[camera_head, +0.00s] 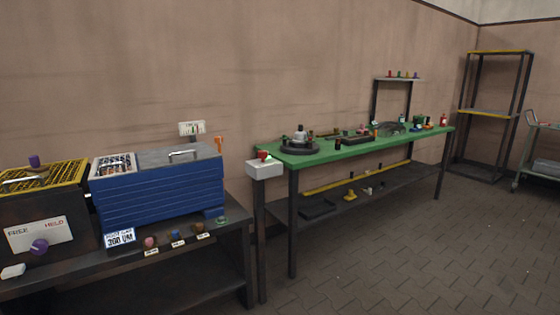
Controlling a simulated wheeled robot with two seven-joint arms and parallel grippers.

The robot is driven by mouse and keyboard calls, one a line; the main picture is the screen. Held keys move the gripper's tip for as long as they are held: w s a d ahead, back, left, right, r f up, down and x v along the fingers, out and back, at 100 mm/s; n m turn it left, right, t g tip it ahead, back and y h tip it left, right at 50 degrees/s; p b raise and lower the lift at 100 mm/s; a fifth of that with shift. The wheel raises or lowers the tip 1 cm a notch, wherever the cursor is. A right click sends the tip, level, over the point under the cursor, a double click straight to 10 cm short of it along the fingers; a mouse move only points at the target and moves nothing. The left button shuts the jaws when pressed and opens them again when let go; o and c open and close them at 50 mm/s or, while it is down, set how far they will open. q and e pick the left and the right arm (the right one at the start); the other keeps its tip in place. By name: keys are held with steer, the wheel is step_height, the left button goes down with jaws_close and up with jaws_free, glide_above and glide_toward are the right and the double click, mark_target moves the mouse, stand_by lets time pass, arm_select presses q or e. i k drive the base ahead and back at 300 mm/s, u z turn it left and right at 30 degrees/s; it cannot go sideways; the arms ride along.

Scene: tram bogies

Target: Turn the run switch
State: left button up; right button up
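No switch in view carries a readable "run" label. A white control box (265,170) stands on a dark post at the left end of the green bench, with a red part (263,155) and a small green spot on top. At the far left, a purple knob (40,246) sits on a white plate (39,235) marked FREE and HELD, on the front of a dark box with a yellow grating. I cannot tell from the picture which of these is the run switch. Neither of my grippers shows.
A blue ribbed machine (160,190) stands on a dark bench (190,247) at left, with several small coloured items along its front edge. The green bench (340,150) holds various parts. A shelf rack (492,112) and a cart (540,167) stand at right. The paved floor is clear.

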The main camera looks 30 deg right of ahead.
mark_target(262, 154)
steer(key=z, duration=0.2)
steer(key=k, duration=0.2)
steer(key=u, duration=0.85)
steer(key=i, duration=1.6)
steer(key=z, duration=0.85)
